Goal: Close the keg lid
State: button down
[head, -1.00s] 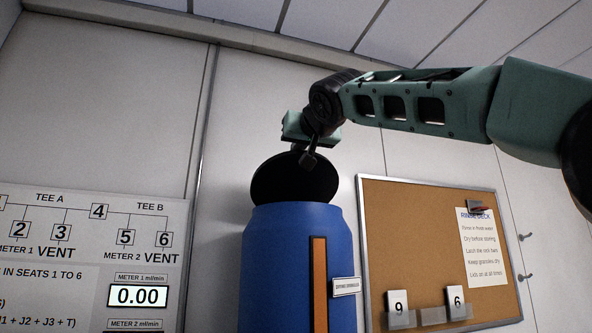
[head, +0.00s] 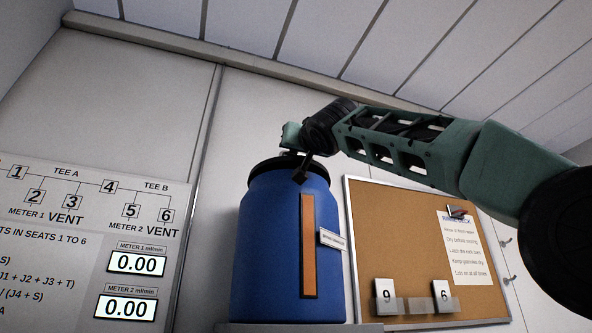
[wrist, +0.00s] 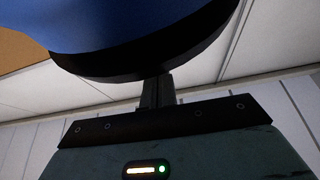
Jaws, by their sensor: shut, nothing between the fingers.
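The blue keg (head: 268,250) stands upright with an orange strip down its front. Its black lid (head: 275,167) lies across the top of the keg, looking flat or nearly so. I cannot tell whether it is fully seated. My gripper (head: 300,177) is at the lid's right front edge, with the fingers shut and holding nothing. In the wrist view the dark lid edge (wrist: 150,68) and blue keg side (wrist: 110,25) are right by my shut fingers (wrist: 158,90). Whether they touch the lid is unclear.
A grey ledge (head: 290,327) is under the keg. A cork board (head: 400,240) with a note and cards 9 and 6 hangs at the right. A panel with two meters reading 0.00 (head: 137,263) is at the left. The wall behind is clear.

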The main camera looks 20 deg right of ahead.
jog(key=shift+s+f+b, duration=0.2)
jog(key=shift+f+b, duration=0.55)
jog(key=shift+b, duration=0.1)
jog(key=shift+f, duration=0.1)
